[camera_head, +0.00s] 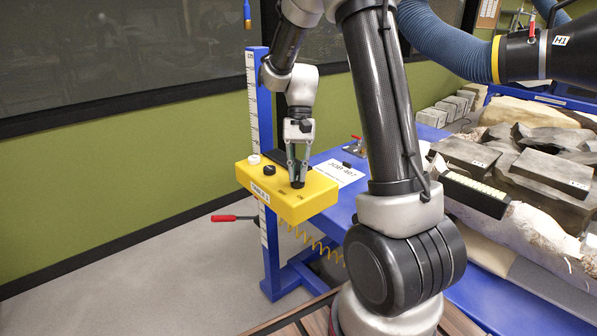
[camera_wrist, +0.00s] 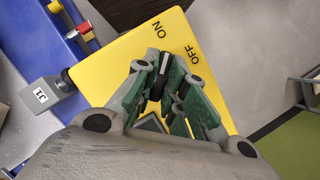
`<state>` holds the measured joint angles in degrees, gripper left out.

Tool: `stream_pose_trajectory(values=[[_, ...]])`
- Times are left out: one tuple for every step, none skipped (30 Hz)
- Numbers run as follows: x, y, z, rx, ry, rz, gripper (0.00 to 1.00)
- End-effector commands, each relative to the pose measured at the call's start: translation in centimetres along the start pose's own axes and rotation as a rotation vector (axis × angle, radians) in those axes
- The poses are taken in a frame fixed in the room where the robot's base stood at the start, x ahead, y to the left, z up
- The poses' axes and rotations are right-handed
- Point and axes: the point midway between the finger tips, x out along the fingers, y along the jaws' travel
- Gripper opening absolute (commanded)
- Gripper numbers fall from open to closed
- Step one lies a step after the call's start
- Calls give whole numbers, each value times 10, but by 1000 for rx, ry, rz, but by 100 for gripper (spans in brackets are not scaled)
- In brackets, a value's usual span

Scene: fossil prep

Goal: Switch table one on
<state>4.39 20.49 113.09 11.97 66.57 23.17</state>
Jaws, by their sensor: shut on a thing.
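A yellow control box (camera_head: 310,208) labelled "TABLE 1" is fixed at the blue post by the table. My gripper (camera_head: 298,174) points down onto the right-hand black knob (camera_head: 298,184) on its top. In the wrist view, my gripper (camera_wrist: 168,80) has its green-padded fingers closed around a dark knob with a white line (camera_wrist: 165,62). The yellow top (camera_wrist: 115,65) carries the words ON and OFF near the knob. The white line lies toward the ON side, but the fingers hide much of the knob, so its exact setting is unclear.
A second black knob (camera_head: 268,170) and a white knob (camera_head: 254,159) sit on the box's left part. A red-handled lever (camera_head: 233,218) sticks out left of the blue post (camera_head: 262,130). A paper sheet (camera_head: 338,173) and large fossil blocks (camera_head: 545,170) lie on the table.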

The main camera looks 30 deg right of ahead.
Motion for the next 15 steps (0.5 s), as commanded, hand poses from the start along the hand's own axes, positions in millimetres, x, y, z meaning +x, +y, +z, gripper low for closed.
stream_pose_trajectory(values=[[3, 0, 1, -32, -6, 15, 0], [3, 0, 1, -53, -6, 24, 0], [3, 0, 1, -78, -7, 35, 0], [3, 0, 2, -97, -7, 42, 0], [3, -1, 2, -114, -7, 49, 0], [3, -1, 2, -135, -7, 58, 0], [3, -1, 2, -151, -7, 65, 0], [3, -1, 1, -164, -7, 70, 0], [3, -1, 2, -180, -8, 77, 0], [3, -1, 2, -192, -8, 81, 0], [3, -1, 2, -202, -8, 85, 0], [3, -1, 2, -214, -8, 91, 0], [3, -1, 2, -222, -8, 94, 0], [3, -1, 2, -230, -8, 97, 0], [3, -1, 2, -239, -8, 101, 0]])
